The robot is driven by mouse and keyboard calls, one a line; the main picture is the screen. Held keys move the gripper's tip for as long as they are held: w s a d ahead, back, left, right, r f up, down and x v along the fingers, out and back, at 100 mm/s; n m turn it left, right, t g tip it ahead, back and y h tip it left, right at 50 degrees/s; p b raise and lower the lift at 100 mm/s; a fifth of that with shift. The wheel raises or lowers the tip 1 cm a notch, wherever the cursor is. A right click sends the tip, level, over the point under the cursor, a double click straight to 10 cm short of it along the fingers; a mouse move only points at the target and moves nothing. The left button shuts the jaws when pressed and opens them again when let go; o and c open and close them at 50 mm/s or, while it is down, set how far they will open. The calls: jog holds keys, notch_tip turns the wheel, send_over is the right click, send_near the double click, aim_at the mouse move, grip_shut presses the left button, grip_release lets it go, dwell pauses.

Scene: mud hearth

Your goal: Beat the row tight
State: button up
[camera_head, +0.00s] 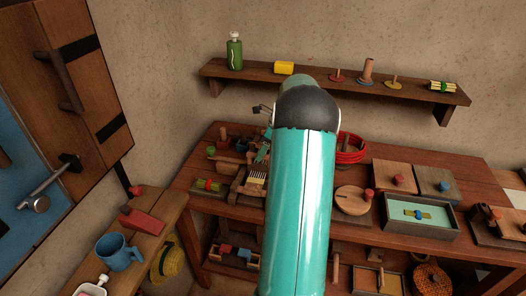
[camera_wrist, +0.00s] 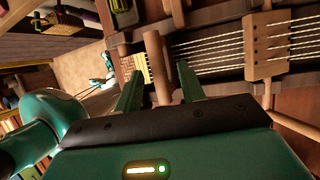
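A small wooden loom (camera_head: 250,188) stands on the table in the head view, partly hidden by my arm. In the wrist view its pale warp threads (camera_wrist: 215,45) run between dark side rails, through a holed wooden block (camera_wrist: 265,45) at right. A short strip of yellowish woven cloth (camera_wrist: 134,66) lies at left. A round wooden bar (camera_wrist: 157,75) crosses beside the cloth, apparently the beater's handle. My gripper (camera_wrist: 160,68) is open, with one green finger on each side of this bar and a visible gap to each. In the head view my gripper is mostly hidden behind my arm.
A green-and-red bundle (camera_head: 207,185) lies left of the loom. A red coil (camera_head: 350,148), a round wooden lid (camera_head: 352,200) and a grey tray (camera_head: 420,216) stand to the right. A shelf (camera_head: 330,88) with small objects runs along the wall above.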

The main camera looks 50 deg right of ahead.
jog(key=shift+r, duration=0.15)
jog(key=v, duration=1.3)
jog(key=shift+r, duration=0.3)
jog(key=shift+s+d, duration=0.1)
